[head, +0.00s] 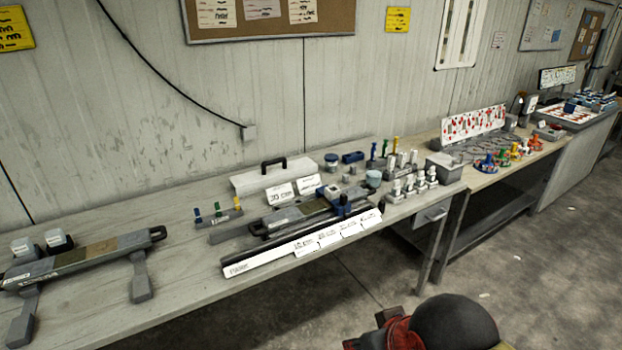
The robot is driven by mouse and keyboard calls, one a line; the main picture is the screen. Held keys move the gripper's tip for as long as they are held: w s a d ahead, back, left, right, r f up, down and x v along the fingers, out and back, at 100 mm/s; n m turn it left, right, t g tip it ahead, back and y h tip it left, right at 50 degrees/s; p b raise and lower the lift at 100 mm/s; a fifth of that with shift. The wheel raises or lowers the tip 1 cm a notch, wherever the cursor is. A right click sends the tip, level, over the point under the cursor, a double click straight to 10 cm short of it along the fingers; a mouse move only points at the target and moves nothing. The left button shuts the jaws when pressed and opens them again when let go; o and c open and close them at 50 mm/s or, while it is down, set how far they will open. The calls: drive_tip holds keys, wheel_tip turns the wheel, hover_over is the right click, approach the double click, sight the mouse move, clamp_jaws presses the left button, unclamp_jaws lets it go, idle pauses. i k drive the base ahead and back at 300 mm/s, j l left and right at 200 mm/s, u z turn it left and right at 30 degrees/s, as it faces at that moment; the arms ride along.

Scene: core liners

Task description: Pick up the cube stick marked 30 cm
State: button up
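A white card reading about "30 cm" (279,196) stands on the workbench, in front of a white case with a black handle. Another small card (307,185) stands beside it. Several more length cards (328,236) line the bench's front edge, with print too small to read surely. Long dark bars (290,247) and a grey-brown core liner (285,216) with blue parts lie behind them. I cannot tell which piece is the 30 cm cube stick. My gripper (377,329), dark and red, shows partly at the bottom, apart from the bench; its opening is unclear.
A core tray on legs (80,255) stands at the left of the workbench (185,290). White bottles (410,185) and a grey box (444,167) stand toward the right. A second table (535,160) continues beyond.

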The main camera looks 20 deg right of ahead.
sight(402, 156)
drive_tip(key=i+l+z, duration=0.2)
drive_tip(key=i+z, duration=0.75)
drive_tip(key=i, duration=0.25)
drive_tip(key=i+l, duration=0.2)
drive_tip(key=i+l+u, duration=0.1)
drive_tip(key=l, duration=0.35)
drive_tip(key=i+l, duration=0.3)
drive_tip(key=i+l+u, duration=0.1)
drive_tip(key=l, duration=0.25)
drive_tip(key=i+l, duration=0.25)
drive_tip(key=i+l+u, duration=0.15)
drive_tip(key=l, duration=0.25)
drive_tip(key=i+l, duration=0.2)
drive_tip(key=l, duration=0.15)
drive_tip(key=i+l+u, duration=0.1)
drive_tip(key=l, duration=0.3)
drive_tip(key=i, duration=0.05)
